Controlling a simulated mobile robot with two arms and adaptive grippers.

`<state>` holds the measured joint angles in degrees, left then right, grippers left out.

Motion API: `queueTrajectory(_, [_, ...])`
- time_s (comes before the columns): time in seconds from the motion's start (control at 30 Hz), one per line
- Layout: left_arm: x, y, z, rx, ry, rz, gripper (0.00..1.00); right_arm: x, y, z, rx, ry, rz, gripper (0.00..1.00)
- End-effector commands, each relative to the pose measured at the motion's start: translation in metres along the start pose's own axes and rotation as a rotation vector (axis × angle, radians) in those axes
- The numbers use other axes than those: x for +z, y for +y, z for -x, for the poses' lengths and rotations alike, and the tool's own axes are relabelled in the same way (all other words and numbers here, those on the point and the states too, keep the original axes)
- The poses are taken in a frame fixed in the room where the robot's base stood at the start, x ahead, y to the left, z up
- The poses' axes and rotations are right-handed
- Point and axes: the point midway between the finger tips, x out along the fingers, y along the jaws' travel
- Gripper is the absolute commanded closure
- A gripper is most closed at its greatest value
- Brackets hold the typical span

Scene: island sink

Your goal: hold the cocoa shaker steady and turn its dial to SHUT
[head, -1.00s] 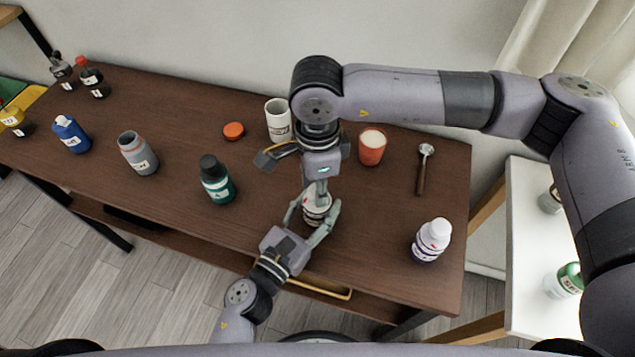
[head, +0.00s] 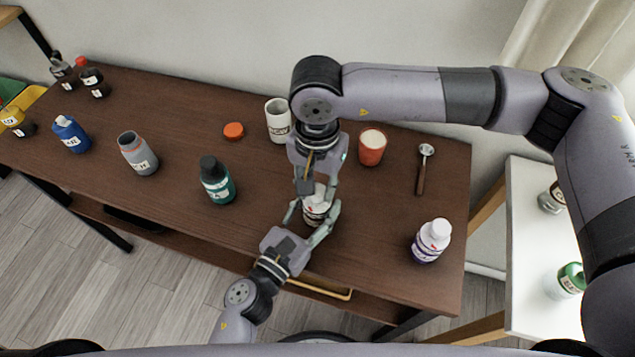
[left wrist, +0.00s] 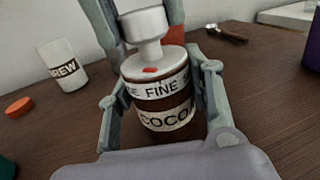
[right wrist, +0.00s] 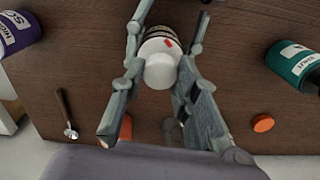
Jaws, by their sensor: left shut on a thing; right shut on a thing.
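The cocoa shaker (head: 317,215) stands upright near the table's front edge. In the left wrist view its brown body (left wrist: 168,121) carries a white COCOA label. Above that is a white band (left wrist: 160,88) reading FINE, with a red mark (left wrist: 150,70) on the white top just over that word. Lettering on either side of the band is cut off; SHUT cannot be read. My left gripper (head: 314,208) is shut around the shaker's body. My right gripper (head: 316,184) reaches from above, shut on the white top knob (right wrist: 160,70), which also shows in the left wrist view (left wrist: 143,24).
A BREW mug (head: 279,122), orange cup (head: 372,148) and orange lid (head: 233,131) stand behind. A green bottle (head: 217,183) is to the left, a purple-and-white bottle (head: 431,241) and a scoop (head: 422,172) to the right. The table around the shaker is clear.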

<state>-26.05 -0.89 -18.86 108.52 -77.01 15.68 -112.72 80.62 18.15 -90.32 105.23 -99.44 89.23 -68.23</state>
Motion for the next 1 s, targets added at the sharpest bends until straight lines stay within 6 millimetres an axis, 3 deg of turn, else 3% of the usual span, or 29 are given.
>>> queueTrajectory(0.4, [-0.0005, -0.0005, 0.0003, -0.001, 0.001, 0.000, 0.85, -0.0011, -0.0005, 0.0007, -0.001, 0.003, 0.177, 0.99])
queueTrajectory(0.93, [-0.0006, -0.0006, 0.0003, -0.001, 0.001, 0.000, 0.85, -0.0010, -0.0005, 0.0007, -0.001, 0.003, 0.199, 0.99])
queueTrajectory(0.97, [-0.0006, -0.0006, 0.0003, -0.001, 0.001, 0.000, 0.85, -0.0009, -0.0005, 0.0007, -0.001, 0.003, 0.198, 0.70])
queueTrajectory(1.0, [-0.0006, -0.0006, 0.0003, -0.001, 0.001, 0.000, 0.85, -0.0009, -0.0005, 0.0007, -0.001, 0.003, 0.198, 0.68])
